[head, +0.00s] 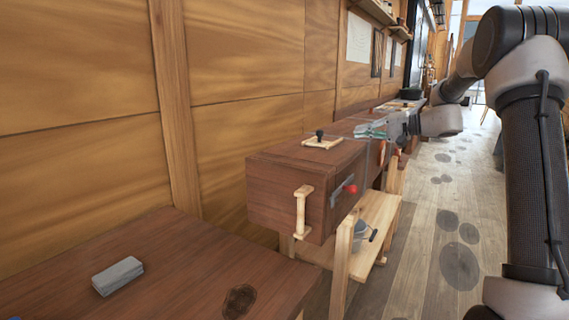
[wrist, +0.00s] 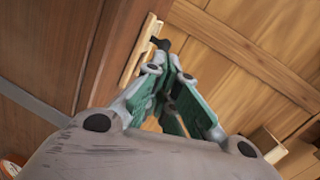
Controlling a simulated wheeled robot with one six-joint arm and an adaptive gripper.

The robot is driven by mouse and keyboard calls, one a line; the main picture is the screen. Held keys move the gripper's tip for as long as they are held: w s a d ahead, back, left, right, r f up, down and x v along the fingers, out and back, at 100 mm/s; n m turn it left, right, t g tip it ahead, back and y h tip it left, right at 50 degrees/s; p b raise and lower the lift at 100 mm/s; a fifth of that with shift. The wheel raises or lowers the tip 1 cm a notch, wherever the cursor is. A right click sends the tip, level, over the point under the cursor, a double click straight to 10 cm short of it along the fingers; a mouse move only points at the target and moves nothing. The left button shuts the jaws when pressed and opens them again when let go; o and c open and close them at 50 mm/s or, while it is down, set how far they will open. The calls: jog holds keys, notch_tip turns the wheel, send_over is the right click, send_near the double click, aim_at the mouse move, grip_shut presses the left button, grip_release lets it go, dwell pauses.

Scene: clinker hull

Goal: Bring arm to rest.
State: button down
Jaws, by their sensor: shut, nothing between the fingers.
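Just beyond the fingertips is a pale wooden plate with a black knob (wrist: 158,44). In the head view a plate with a black knob (head: 321,139) lies on the cabinet top, left of my gripper.
A grey block (head: 117,275) lies on the near bench (head: 185,255). A wooden stand (head: 372,238) with a shelf is under the cabinet. The floor (head: 440,210) at right is open.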

jog(key=s+a+n+g+h, duration=0.1)
jog(key=s+a+g+h, duration=0.15)
jog(key=s, duration=0.85)
jog(key=s+a+n+g+h, duration=0.1)
jog(key=s+g+h, duration=0.15)
jog(key=s, duration=0.95)
jog(key=s+d+f+h, duration=0.2)
jog(key=s+d+h, duration=0.1)
jog(key=s, duration=0.4)
jog(key=s+d+f+n+t+h, duration=0.1)
jog(key=s+d+f+h, duration=0.1)
jog(key=s, duration=0.5)
jog(key=s+d+f+n+h, duration=0.1)
jog(key=s+d+f+h, duration=0.1)
jog(key=s, duration=0.5)
jog(key=d+h, duration=0.1)
jog(key=d, duration=0.1)
jog(key=shift+d+f+t+h, duration=0.2)
jog(key=shift+d+t+h, duration=0.1)
jog(key=shift+d, duration=0.05)
